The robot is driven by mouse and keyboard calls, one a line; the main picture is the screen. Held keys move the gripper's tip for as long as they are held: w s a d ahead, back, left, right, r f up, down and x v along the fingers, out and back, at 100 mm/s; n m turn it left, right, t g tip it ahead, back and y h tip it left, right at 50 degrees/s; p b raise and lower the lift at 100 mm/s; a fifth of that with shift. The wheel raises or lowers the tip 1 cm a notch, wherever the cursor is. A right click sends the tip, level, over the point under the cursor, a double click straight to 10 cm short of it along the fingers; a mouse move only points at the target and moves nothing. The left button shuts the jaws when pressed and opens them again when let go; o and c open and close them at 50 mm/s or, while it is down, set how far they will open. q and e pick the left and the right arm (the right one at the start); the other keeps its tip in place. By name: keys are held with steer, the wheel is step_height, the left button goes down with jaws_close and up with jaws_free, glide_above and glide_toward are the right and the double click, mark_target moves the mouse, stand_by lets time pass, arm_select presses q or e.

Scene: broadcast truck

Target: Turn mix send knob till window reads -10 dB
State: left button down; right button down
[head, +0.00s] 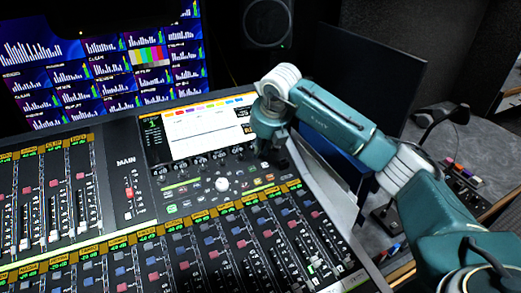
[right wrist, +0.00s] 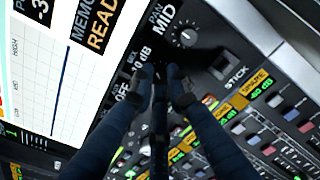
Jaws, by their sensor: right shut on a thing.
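My right gripper (head: 275,150) is over the right end of the knob row below the mixing console's screen. My left gripper is not in view.
Another knob (right wrist: 187,38) under "PAN MID" is close to the fingers. The console's lit screen (head: 208,128) and a trackball (head: 222,184) lie near the gripper. Rows of faders (head: 200,250) fill the front. A dark monitor panel (head: 350,85) stands behind my right arm.

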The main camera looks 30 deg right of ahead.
stand_by(0.4)
steer(key=c, duration=2)
jaws_free()
steer(key=shift+s, duration=0.1)
steer(key=shift+r, duration=0.1)
steer(key=v, duration=1.1)
steer(key=shift+s+r, duration=0.15)
steer(key=shift+r, duration=0.25)
steer(key=shift+f, duration=0.1)
